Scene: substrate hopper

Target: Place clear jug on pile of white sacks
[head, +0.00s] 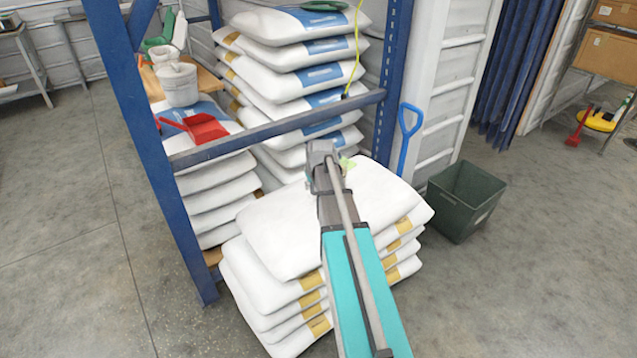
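A pile of white sacks (282,232) with tan labels lies on the floor in front of the blue rack. My arm reaches out over this pile from the bottom of the picture. My gripper (323,152) is above the pile's far part, seen from behind. Its fingers are not clear, so I cannot tell whether it is open or shut. A small pale green, see-through piece (347,165) shows just right of my gripper; I cannot tell if it is part of a jug or whether it is held. No whole clear jug can be made out.
The blue rack's post (150,150) and crossbeam (280,128) stand close to the pile and my gripper. Behind are stacked sacks, a whitish bucket (180,84) and a red dustpan (196,127). A dark green bin (465,200) stands right.

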